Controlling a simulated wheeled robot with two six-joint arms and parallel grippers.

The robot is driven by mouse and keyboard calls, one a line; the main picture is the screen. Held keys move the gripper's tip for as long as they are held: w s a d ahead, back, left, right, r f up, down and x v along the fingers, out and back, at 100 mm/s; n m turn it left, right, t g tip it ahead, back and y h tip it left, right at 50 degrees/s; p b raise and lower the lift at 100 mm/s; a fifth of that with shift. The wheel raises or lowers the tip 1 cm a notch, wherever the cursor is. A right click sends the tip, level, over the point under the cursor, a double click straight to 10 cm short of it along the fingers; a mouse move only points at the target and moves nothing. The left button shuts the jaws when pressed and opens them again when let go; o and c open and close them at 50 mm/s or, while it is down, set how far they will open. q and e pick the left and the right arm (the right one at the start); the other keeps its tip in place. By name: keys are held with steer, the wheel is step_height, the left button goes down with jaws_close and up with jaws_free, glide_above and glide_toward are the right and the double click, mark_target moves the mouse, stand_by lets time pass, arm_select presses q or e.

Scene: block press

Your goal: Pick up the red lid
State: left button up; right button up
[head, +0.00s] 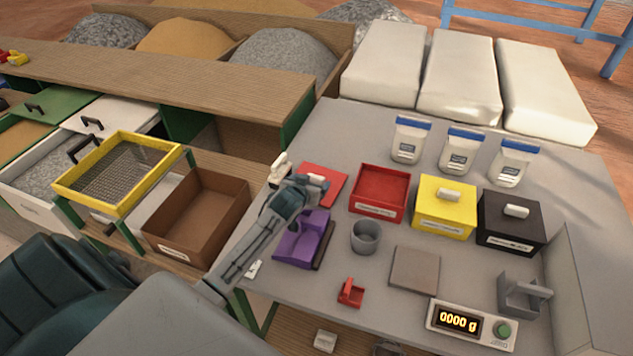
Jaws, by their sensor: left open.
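The flat red lid (335,186) lies on the grey table, left of the open red box (380,192) that has a white label on its front. My left gripper (298,175) is open at the lid's left side and overlaps its left part in the head view. A small white piece shows over the lid close to the gripper; I cannot tell whether it is the lid's handle or a fingertip. Contact between gripper and lid cannot be made out. My right gripper is not in view.
A purple block-like tool (303,240) lies just below my left gripper. A grey cup (365,237), yellow lidded box (445,207), black lidded box (511,222), several jars, a grey plate (414,269) and a scale (471,325) stand to the right. A brown bin (197,213) is at left.

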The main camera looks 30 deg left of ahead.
mark_target(315, 178)
arm_select(q)
steer(key=shift+w+f, duration=0.25)
steer(key=shift+w, duration=0.15)
steer(key=w+f+p, duration=0.1)
steer(key=w+a+f, duration=0.1)
steer(key=w, duration=0.1)
steer(key=shift+a+f+p, duration=0.15)
steer(key=shift+a+p, duration=0.05)
steer(key=shift+p, duration=0.2)
steer(key=shift+w+f, duration=0.3)
steer(key=shift+w, duration=0.05)
steer(key=c, duration=1.1)
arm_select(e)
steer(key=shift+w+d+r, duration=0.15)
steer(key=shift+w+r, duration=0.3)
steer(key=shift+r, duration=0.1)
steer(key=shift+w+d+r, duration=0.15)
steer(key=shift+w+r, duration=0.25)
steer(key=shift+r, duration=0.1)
